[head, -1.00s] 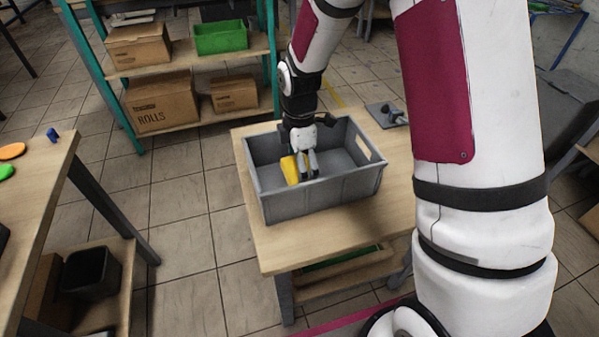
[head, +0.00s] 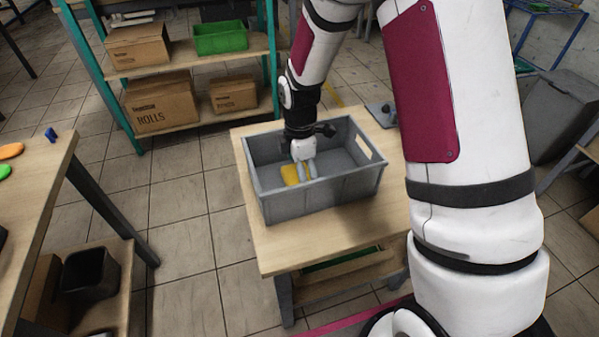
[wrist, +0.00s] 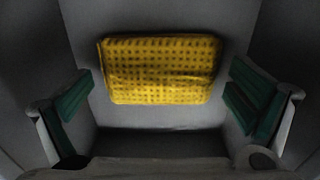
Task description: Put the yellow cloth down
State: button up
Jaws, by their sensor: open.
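The yellow cloth (head: 291,175) lies in the grey crate (head: 322,193), near its left side. In the wrist view the cloth (wrist: 160,69) is a folded, dark-spotted rectangle lying flat on the crate floor. My gripper (head: 305,172) reaches down into the crate beside the cloth. In the wrist view its green-padded fingers (wrist: 160,100) stand wide apart on either side of the cloth, with a gap to each edge. The gripper is open and holds nothing. In the head view my gripper hides part of the cloth.
The crate stands on a small wooden table (head: 270,245), with its walls close around my gripper. The crate's right side is empty. A teal shelf with cardboard boxes (head: 165,100) and a green bin (head: 220,38) stands behind. Another wooden table (head: 45,185) is at the left.

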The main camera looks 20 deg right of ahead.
jog(key=s+d+r+m+p, duration=0.1)
jog(key=s+r+m, duration=0.15)
jog(key=r, duration=0.75)
jog(key=s+r+m+p, duration=0.1)
jog(key=s+r, duration=0.2)
jog(key=r, duration=0.7)
jog(key=s+d+r+m+t, duration=0.1)
jog(key=s+r+m, duration=0.3)
jog(key=s, duration=0.9)
jog(key=s+r+m, duration=0.3)
jog(key=s+m, duration=0.8)
jog(key=s, duration=0.2)
jog(key=shift+s+d+r+t, duration=0.3)
jog(key=shift+d+r+t, duration=0.05)
jog(key=shift+r+t, duration=0.05)
notch_tip(320, 180, up, 13)
jog(key=t+p, duration=0.2)
jog(key=p, duration=0.9)
jog(key=shift+d, duration=0.2)
